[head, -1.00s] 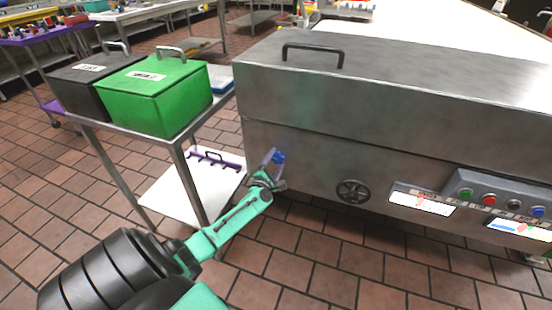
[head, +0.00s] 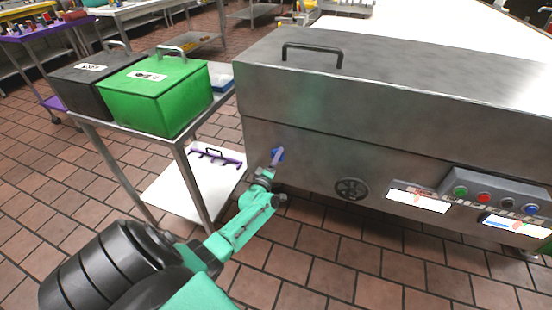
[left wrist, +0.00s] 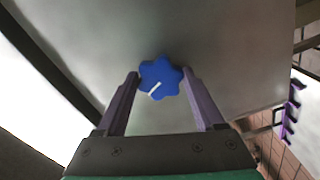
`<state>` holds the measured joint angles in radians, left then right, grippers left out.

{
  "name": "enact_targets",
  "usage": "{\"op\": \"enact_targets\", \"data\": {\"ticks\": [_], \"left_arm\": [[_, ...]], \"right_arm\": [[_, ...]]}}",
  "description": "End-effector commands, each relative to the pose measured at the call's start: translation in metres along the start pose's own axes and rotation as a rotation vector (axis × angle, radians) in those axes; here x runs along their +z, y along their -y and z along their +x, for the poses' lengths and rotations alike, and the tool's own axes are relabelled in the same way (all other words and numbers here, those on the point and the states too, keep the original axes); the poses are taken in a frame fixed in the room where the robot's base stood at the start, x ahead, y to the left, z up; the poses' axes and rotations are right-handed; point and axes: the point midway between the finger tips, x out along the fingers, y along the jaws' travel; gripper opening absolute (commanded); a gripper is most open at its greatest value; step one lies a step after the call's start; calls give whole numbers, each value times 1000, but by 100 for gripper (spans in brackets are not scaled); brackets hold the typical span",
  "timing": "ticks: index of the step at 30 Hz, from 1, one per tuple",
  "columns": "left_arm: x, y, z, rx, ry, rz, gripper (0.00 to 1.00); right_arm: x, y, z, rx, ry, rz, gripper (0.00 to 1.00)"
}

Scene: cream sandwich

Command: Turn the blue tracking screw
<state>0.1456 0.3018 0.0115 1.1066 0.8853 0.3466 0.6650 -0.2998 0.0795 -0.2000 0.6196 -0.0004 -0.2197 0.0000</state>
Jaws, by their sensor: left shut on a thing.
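The blue tracking screw (head: 278,153) is a lobed knob on the lower left of the steel machine's front panel. In the left wrist view the blue screw (left wrist: 160,72) faces me, with a short white mark pointing down and slightly left. My left gripper (head: 276,157) is at the screw, its two purple fingers on either side of it. In the left wrist view the left gripper's fingertips (left wrist: 161,76) are closed on the screw's edges. The contact is partly hidden in the head view. My right gripper is not in view.
The steel machine (head: 400,110) fills the right side, with a black handwheel (head: 351,189) and a button box (head: 497,194). A cart (head: 180,143) left of it carries a green bin (head: 155,100) and a black bin (head: 75,85). Tiled floor is open in front.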

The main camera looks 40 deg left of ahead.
Motion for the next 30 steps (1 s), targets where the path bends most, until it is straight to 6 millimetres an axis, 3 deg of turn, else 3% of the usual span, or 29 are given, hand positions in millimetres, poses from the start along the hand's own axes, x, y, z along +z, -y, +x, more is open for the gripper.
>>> {"op": "enact_targets", "data": {"ticks": [15, 30], "left_arm": [[1, 2, -1, -4, 3, 359, 15], [1, 3, -1, -4, 3, 428, 15]], "right_arm": [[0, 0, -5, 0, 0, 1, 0], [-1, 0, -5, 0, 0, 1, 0]]}}
